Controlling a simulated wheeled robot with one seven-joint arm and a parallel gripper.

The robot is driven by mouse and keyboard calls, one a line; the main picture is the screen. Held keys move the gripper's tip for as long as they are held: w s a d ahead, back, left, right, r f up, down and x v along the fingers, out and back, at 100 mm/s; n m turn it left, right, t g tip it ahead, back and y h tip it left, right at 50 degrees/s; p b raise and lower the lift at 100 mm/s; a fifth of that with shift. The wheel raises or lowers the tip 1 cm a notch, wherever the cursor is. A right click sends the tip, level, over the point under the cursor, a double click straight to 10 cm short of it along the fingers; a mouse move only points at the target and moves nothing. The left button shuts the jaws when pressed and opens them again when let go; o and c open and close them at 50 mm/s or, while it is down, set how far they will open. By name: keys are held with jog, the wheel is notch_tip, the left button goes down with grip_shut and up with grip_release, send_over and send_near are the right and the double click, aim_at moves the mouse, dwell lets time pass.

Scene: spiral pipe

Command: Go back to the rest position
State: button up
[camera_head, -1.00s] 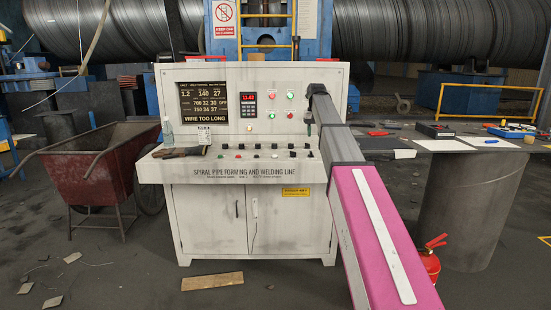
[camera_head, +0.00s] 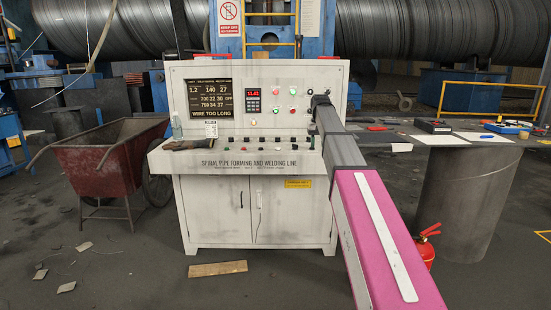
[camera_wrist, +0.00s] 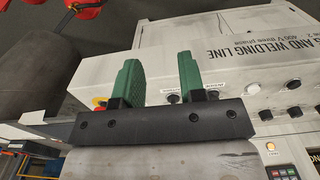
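My gripper (camera_wrist: 160,62) shows in the wrist view with two green fingers standing apart and nothing between them. It is open and empty, above the sloped front panel of the control console. In the head view my arm reaches to the right part of the white control console (camera_head: 213,219), and its end hides part of the panel. The fingers cannot be made out there. The console's knobs (camera_wrist: 294,112) lie to the right of the fingers in the wrist view. I cannot tell whether the fingers touch the panel.
A red wheelbarrow (camera_head: 95,170) stands left of the console. On the right are a round-based table (camera_head: 462,190) with tools and a red fire extinguisher (camera_head: 426,250). A wooden plank (camera_head: 217,269) lies on the floor in front. Large pipe (camera_head: 160,30) fills the back.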

jog(key=s+f, duration=0.7)
jog(key=f, duration=0.4)
jog(key=s+f, duration=0.7)
jog(key=f, duration=0.5)
jog(key=s+f, duration=0.8)
jog(key=s, duration=0.2)
jog(key=s+f, duration=0.8)
jog(key=s, duration=0.3)
jog(key=shift+s, duration=0.25)
jog(key=shift+d, duration=0.1)
